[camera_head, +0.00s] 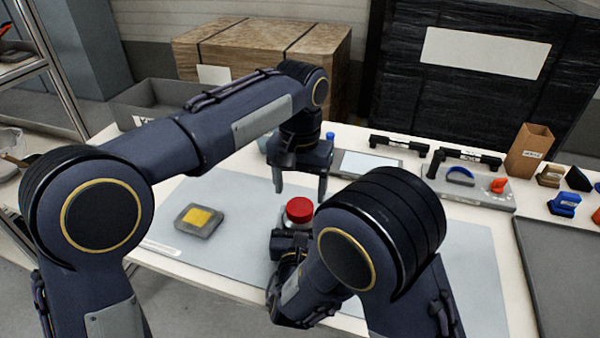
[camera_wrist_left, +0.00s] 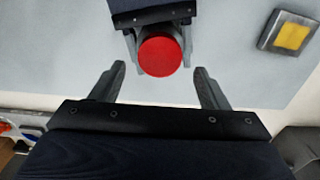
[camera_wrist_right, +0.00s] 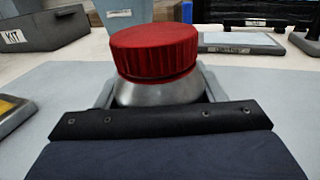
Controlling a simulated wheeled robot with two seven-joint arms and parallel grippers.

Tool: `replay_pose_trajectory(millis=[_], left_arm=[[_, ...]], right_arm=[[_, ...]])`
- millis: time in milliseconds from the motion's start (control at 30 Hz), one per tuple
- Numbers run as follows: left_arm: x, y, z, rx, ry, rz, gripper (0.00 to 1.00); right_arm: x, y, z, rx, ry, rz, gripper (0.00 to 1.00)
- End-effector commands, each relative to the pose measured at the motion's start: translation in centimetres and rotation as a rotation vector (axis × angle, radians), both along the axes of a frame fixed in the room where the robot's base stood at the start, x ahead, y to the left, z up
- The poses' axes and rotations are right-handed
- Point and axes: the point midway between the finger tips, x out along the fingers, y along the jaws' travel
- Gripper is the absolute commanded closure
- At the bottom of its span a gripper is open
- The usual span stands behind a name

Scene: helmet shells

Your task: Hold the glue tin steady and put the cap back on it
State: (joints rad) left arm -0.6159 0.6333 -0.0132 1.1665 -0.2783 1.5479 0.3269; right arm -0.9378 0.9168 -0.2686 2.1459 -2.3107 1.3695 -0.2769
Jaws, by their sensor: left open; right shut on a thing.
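The glue tin (camera_wrist_right: 158,93) is silvery and stands upright at the middle of the mat, with the ribbed red cap (camera_wrist_right: 155,52) sitting level on its top. A thin dark line shows under the cap; I cannot tell whether it is tight. The cap also shows in the head view (camera_head: 299,210) and the left wrist view (camera_wrist_left: 160,55). My right gripper (camera_head: 288,238) is shut around the tin's body, below the cap. My left gripper (camera_head: 300,189) is open and empty, pointing down above the cap, with its fingers apart and not touching it.
A grey square block with a yellow pad (camera_head: 202,216) lies on the pale mat (camera_head: 225,250) to the left. Behind are a grey KIT bin (camera_head: 150,98) and a flat plate (camera_head: 371,165). Black handles, a blue strap and a cardboard box (camera_head: 529,150) stand at right.

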Motion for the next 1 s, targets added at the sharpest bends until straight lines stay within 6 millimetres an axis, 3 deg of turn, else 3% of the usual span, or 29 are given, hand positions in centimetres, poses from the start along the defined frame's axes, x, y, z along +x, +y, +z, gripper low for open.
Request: replay_pose_trajectory(millis=[100, 300, 667, 1000], left_arm=[[-0.1, 0.1, -1.9, 0.002, 0.003, -0.001, 0.31], [0.0, 0.0, -3.9, 0.000, 0.000, -0.001, 0.31], [0.0, 0.0, -4.4, 0.000, -0.001, -0.001, 0.31], [0.0, 0.0, -4.4, 0.000, -0.001, -0.001, 0.74]], right_arm=[[0.0, 0.0, 0.0, 0.000, 0.000, 0.000, 1.00], [0.0, 0.0, 0.0, 0.000, 0.000, 0.000, 1.00], [0.0, 0.0, 0.0, 0.000, 0.000, 0.000, 1.00], [0.0, 0.0, 0.0, 0.000, 0.000, 0.000, 1.00]])
